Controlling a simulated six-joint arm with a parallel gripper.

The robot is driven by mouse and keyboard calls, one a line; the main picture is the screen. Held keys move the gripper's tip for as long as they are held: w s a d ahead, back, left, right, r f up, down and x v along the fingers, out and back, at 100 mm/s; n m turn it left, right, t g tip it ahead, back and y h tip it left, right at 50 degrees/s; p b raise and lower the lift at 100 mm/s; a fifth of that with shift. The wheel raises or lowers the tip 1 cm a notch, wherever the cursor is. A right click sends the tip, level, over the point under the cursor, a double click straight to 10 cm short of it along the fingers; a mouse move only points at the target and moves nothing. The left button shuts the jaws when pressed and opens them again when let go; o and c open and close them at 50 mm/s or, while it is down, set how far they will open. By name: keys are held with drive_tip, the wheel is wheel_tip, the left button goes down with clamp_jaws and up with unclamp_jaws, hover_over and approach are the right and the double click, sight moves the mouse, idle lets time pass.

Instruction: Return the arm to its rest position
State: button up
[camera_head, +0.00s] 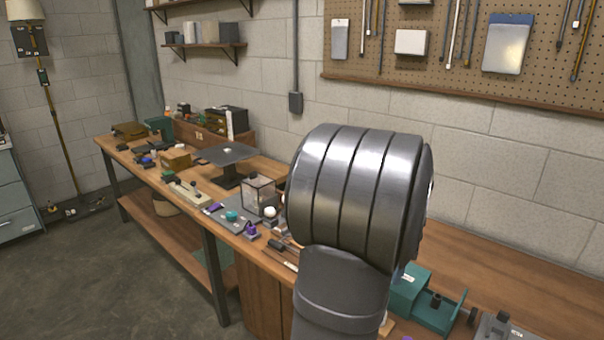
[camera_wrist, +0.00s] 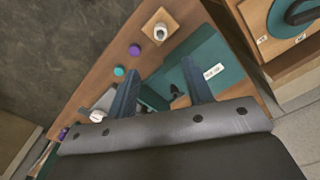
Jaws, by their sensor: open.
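My gripper (camera_wrist: 162,72) shows in the wrist view with its two blue-grey fingers apart and nothing between them that it holds. It is over the wooden bench (camera_wrist: 105,65), in front of a teal tray (camera_wrist: 212,52) with a white label. A small dark part (camera_wrist: 178,92) shows beyond the gap between the fingers; I cannot tell its distance. In the head view my big grey arm link fills the middle right and hides part of the bench. My gripper does not show there.
In the wrist view, a wooden block with a white socket (camera_wrist: 160,30), a purple knob (camera_wrist: 134,50) and a teal knob (camera_wrist: 119,71) lie nearby. In the head view, a clear box (camera_head: 260,194), a dark platform (camera_head: 229,153) and a teal fixture (camera_head: 428,302) stand on the bench. A pegboard (camera_head: 465,60) hangs behind.

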wheel_tip(320, 180, down, 17)
drive_tip(key=shift+f, duration=0.2)
idle(0.4)
idle(0.8)
drive_tip(key=o, duration=0.5)
drive_tip(key=shift+r, duration=0.2)
drive_tip(key=o, duration=0.7)
drive_tip(key=r+m, duration=0.1)
drive_tip(key=r, duration=0.1)
drive_tip(key=r+m+h, duration=0.1)
drive_tip(key=r, duration=0.2)
drive_tip(key=d+r+g+h, duration=0.1)
drive_tip(key=r, duration=0.1)
drive_tip(key=shift+w+d+r+m, duration=0.1)
drive_tip(key=shift+w+r+m, duration=0.1)
drive_tip(key=shift+w+m, duration=0.15)
drive_tip(key=shift+c, duration=0.2)
drive_tip(key=d+r+m+t+h, duration=0.1)
drive_tip(key=d+r+m, duration=0.2)
drive_tip(key=r+m, duration=0.25)
drive_tip(key=d+r+m+t+h, duration=0.1)
drive_tip(key=d+r+m, duration=0.25)
drive_tip(key=r, duration=0.35)
drive_tip(key=x, duration=0.9)
drive_tip(key=shift+w+m, duration=0.15)
drive_tip(key=shift+m, duration=0.2)
drive_tip(key=shift+a+f, duration=0.15)
